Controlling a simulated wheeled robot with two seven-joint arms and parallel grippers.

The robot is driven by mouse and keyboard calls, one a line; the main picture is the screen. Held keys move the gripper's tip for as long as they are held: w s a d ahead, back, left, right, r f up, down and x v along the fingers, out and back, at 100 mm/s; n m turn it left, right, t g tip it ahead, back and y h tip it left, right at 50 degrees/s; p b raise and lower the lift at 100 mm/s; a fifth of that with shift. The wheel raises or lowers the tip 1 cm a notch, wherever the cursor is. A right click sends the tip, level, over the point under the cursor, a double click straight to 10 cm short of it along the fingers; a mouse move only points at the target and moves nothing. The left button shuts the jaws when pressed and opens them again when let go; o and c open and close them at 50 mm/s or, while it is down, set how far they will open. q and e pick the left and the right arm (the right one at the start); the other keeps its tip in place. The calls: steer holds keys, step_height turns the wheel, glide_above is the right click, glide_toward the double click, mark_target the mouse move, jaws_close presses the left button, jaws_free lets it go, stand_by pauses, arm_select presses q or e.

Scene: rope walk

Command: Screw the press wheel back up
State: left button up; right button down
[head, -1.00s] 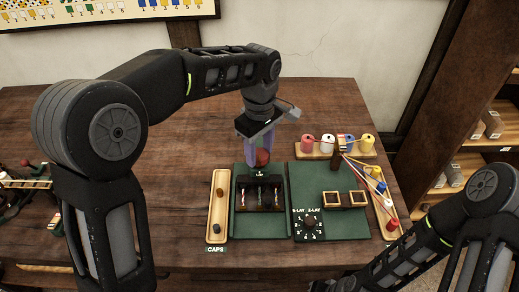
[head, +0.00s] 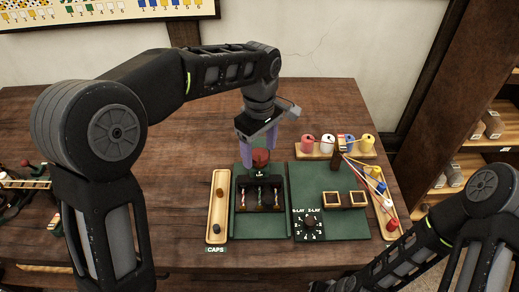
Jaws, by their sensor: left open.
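The press wheel (head: 260,156) is a dark red knob on top of the black press (head: 244,181), which stands on the left green mat (head: 245,228). Several coloured strands (head: 262,195) show upright in the press. My left gripper (head: 256,150) is open and points down at the wheel, its two purple fingers on either side of its upper part. I cannot tell whether the fingers touch it. My right arm (head: 425,248) comes in at the lower right; its gripper is out of the picture.
A wooden tray of caps (head: 215,232) lies left of the mat. Thread spools (head: 326,143) stand behind, with more in a slanted tray (head: 391,224) at right.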

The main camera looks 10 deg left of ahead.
mark_target(260, 154)
arm_select(q)
step_height(260, 154, up, 8)
steer(key=shift+f, duration=0.25)
stand_by(0.5)
